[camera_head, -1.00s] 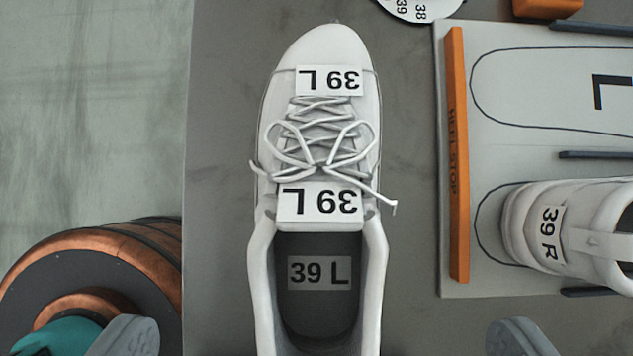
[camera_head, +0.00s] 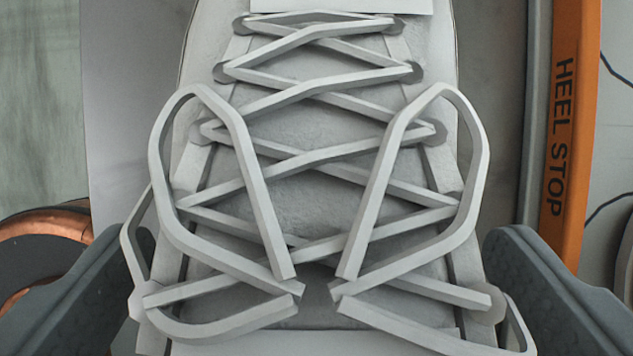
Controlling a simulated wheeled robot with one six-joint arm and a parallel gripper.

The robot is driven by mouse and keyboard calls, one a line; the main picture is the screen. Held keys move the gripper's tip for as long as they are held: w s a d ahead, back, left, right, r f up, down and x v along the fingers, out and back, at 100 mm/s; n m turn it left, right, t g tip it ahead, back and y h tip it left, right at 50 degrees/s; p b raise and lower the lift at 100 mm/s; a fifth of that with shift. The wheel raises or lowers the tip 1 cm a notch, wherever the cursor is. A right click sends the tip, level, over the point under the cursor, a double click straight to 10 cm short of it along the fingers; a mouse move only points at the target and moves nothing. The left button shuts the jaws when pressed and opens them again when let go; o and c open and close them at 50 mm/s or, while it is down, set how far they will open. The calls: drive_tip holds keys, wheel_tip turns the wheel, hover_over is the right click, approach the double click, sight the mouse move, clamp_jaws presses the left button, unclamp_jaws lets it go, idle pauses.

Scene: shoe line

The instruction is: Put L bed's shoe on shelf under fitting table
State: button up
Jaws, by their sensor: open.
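A white laced shoe (camera_head: 320,190) fills the middle of the view, seen from close above, its laces tied in a bow with two loops. Its 39 L labels, readable in the earlier frame, are cut off or out of view now. My gripper (camera_head: 310,285) is open, with one grey finger at the left side of the shoe and the other at the right side. The fingers straddle the shoe near the lower laces. I cannot tell whether either finger touches it. The shelf is not in view, and the L bed is not clearly in view.
An orange bar marked HEEL STOP (camera_head: 565,120) runs along the board at the right, close to my right finger. A copper-coloured round part (camera_head: 40,235) lies at the lower left. The grey table surface (camera_head: 125,110) shows bare left of the shoe.

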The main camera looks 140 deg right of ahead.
drive_tip(key=shift+w+a+f, duration=0.15)
drive_tip(key=shift+w+f, duration=0.05)
drive_tip(key=shift+f, duration=0.4)
drive_tip(key=shift+r, duration=0.1)
drive_tip(key=c, duration=1.2)
